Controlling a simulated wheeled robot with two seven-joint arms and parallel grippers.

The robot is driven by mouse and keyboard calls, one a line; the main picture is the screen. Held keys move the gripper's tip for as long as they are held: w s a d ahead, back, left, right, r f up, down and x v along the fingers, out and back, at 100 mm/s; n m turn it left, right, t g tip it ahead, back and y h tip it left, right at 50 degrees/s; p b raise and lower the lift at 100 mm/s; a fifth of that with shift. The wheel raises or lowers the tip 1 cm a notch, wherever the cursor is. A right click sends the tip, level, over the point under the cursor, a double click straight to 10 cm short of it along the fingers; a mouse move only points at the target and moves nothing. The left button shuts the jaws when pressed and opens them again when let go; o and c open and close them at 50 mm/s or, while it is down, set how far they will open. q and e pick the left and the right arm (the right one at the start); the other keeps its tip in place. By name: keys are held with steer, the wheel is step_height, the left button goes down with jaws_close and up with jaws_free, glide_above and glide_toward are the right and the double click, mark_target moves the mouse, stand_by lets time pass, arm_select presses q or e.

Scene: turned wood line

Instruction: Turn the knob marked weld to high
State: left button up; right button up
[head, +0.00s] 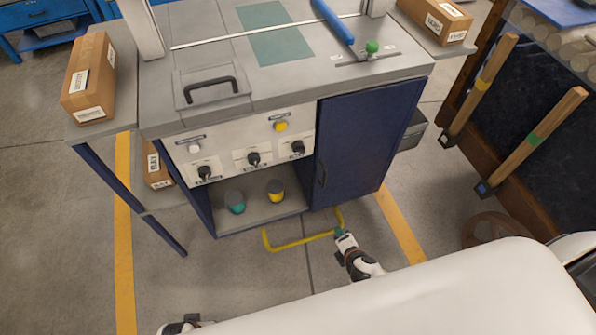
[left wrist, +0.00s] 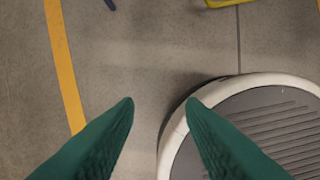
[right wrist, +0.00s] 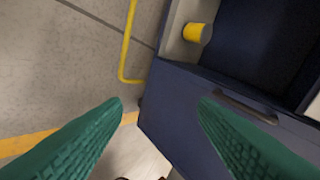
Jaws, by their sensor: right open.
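The white control panel (head: 228,158) on the front of the grey and blue machine carries three black knobs: a left knob (head: 204,173), a middle knob (head: 253,159) and a right knob (head: 298,147). Their labels are too small to read, so I cannot tell which is marked weld or its setting. My right gripper (head: 345,240) is in front of and below the panel, apart from it; its green fingers are open and empty in the right wrist view (right wrist: 160,104). My left gripper (left wrist: 160,102) is open and empty above the floor.
A white button (head: 193,148) and a yellow button (head: 280,126) sit above the knobs. A blue door (head: 350,145) is right of the panel. A yellow floor-level bar (head: 300,241) juts out in front.

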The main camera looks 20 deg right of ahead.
steer(key=w+a+r+n+t+b, duration=0.2)
steer(key=w+r+n+t+b, duration=0.25)
steer(key=w+n, duration=0.25)
steer(key=n+t+y+b, duration=0.2)
steer(key=n+t+b, duration=0.3)
steer(key=n, duration=0.2)
glide_toward(299, 149)
arm_select(q)
step_height(299, 149, up, 14)
steer(key=w+t, duration=0.1)
steer(key=shift+f, duration=0.15)
arm_select(e)
steer(key=shift+n+g, duration=0.25)
steer(key=shift+n, duration=0.05)
steer(key=w, duration=0.8)
steer(key=shift+w+a+f, duration=0.1)
steer(key=shift+w+f, duration=0.15)
steer(key=shift+w, duration=0.1)
arm_select(q)
steer(key=shift+w+d, duration=0.1)
arm_select(e)
steer(key=c, duration=1)
arm_select(q)
steer(key=shift+f, duration=0.1)
